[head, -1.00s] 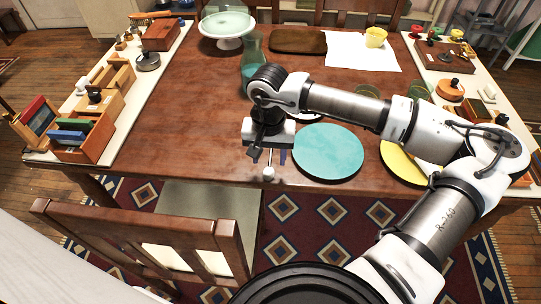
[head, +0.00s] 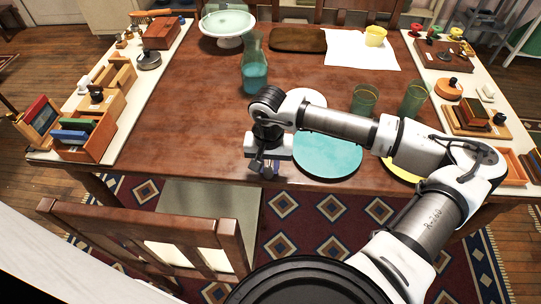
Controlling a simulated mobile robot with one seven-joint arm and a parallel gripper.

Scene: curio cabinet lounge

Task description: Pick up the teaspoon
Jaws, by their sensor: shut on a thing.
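My gripper (head: 265,169) points down at the near edge of the wooden table, just left of the turquoise plate (head: 327,157). Its jaws are shut on a small thin thing, which I take to be the teaspoon. The teaspoon is almost wholly hidden by the fingers, and I cannot make out its bowl or handle clearly. I cannot tell how high it is above the table top.
A carafe (head: 255,66) of blue liquid stands behind my wrist. Two green glasses (head: 364,100) and a yellow plate (head: 403,172) are at the right, near my arm. A chair (head: 150,240) stands in front. The table's left middle (head: 190,110) is clear.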

